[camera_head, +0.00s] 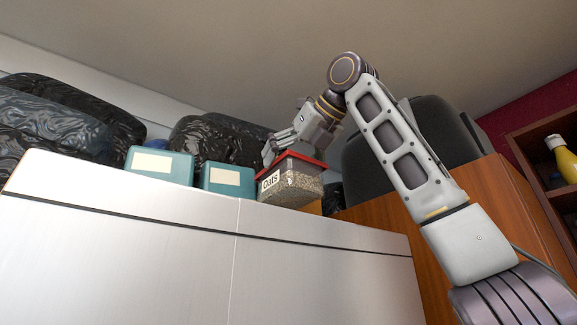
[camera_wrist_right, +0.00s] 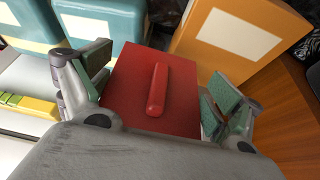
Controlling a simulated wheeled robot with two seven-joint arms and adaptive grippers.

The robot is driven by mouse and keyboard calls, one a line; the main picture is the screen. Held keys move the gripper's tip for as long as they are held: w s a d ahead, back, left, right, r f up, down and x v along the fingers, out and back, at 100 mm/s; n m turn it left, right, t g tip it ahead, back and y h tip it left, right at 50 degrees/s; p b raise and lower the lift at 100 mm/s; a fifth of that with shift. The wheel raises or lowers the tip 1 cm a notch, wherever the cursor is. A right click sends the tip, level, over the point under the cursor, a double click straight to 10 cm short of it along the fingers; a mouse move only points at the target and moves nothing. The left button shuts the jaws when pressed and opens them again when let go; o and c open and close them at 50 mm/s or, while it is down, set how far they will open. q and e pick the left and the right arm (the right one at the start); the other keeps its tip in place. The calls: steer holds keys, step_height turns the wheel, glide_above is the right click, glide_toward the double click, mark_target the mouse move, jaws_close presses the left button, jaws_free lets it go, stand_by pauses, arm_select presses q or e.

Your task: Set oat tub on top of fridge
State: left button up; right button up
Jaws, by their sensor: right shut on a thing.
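The oat tub (camera_head: 290,183) is a clear box of oats with a red lid and a label reading "OATS". It is upright at the front edge of the fridge (camera_head: 130,245) top, near the right end. I cannot tell whether its base touches the fridge. My right gripper (camera_head: 292,150) reaches down onto it from above, shut on it. In the right wrist view, the fingers (camera_wrist_right: 155,98) are on either side of the red lid (camera_wrist_right: 130,75) with its raised handle. My left gripper is not in view.
Two teal boxes (camera_head: 228,178) with pale labels stand left of the tub. An orange box (camera_wrist_right: 240,40) is close behind it. Black bags (camera_head: 50,115) fill the back. A wooden cabinet (camera_head: 390,222) with a dark object on top is at the right.

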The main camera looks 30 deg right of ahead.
mark_target(291, 199)
steer(key=shift+s+r, duration=0.1)
steer(key=shift+s, duration=0.05)
steer(key=shift+s, duration=0.2)
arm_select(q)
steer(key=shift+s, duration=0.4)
arm_select(e)
steer(key=shift+w, duration=0.1)
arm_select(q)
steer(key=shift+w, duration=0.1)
arm_select(e)
steer(key=shift+w, duration=0.1)
steer(key=shift+f+b, duration=0.95)
steer(key=shift+f, duration=0.25)
steer(key=shift+f+b, duration=0.8)
steer(key=shift+f, duration=0.4)
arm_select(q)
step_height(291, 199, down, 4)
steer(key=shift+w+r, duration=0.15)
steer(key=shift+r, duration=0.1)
arm_select(e)
steer(key=shift+f, duration=0.1)
steer(key=shift+f, duration=0.15)
arm_select(q)
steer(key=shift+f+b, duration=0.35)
steer(key=shift+b, duration=0.1)
arm_select(e)
steer(key=shift+f, duration=0.6)
